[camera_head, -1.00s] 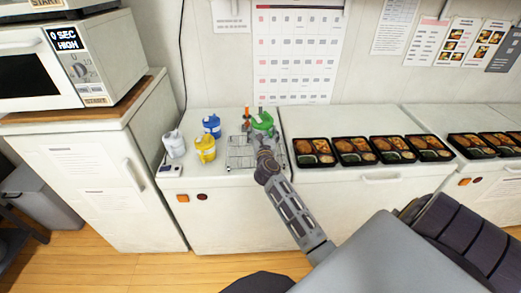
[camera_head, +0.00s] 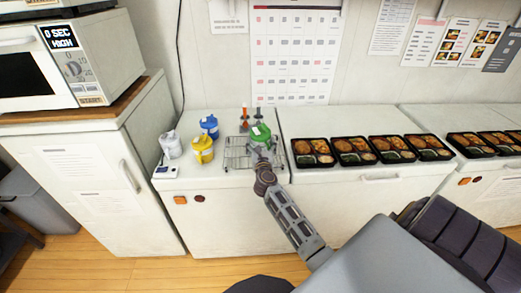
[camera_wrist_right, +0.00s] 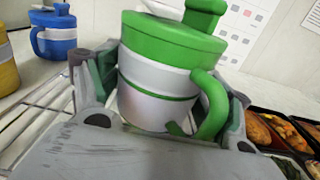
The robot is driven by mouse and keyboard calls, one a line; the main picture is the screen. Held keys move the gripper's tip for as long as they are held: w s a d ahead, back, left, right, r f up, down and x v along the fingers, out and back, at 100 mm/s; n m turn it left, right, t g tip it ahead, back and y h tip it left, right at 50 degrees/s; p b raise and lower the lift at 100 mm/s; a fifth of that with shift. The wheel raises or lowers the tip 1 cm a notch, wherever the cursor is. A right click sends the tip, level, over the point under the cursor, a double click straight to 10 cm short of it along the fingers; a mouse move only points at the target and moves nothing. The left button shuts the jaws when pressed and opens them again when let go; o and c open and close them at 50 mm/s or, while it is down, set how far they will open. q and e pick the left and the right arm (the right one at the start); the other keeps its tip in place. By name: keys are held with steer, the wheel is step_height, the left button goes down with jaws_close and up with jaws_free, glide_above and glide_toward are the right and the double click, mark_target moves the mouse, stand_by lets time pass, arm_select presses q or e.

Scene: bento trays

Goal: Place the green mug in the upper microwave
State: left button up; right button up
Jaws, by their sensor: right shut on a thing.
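The green mug (camera_head: 261,133) has a green lid and handle and a grey-white body. It fills the middle of the right wrist view (camera_wrist_right: 165,70), slightly tilted, between the fingers. My right gripper (camera_head: 260,147) is shut on it, over the wire rack on the white counter. Whether the mug is clear of the rack is hard to tell. The lower microwave (camera_head: 95,70) stands at the left on a wooden top, its door shut, with a display reading 0 SEC HIGH. Above it, only the bottom edge of the upper microwave (camera_head: 45,12) shows. My left gripper is not in view.
A blue mug (camera_head: 210,127), a yellow mug (camera_head: 203,150) and a white mug (camera_head: 171,145) stand left of the wire rack (camera_head: 237,155). Several bento trays (camera_head: 313,152) line the counter to the right. A white cabinet (camera_head: 95,185) carries the microwaves.

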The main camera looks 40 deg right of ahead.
steer(key=shift+f+b, duration=0.3)
steer(key=shift+f, duration=0.8)
steer(key=shift+f, duration=0.15)
steer(key=o, duration=1.4)
steer(key=shift+o, duration=0.2)
steer(key=shift+v, duration=0.9)
steer(key=b+v, duration=0.1)
steer(key=v, duration=0.9)
steer(key=shift+s+a, duration=0.1)
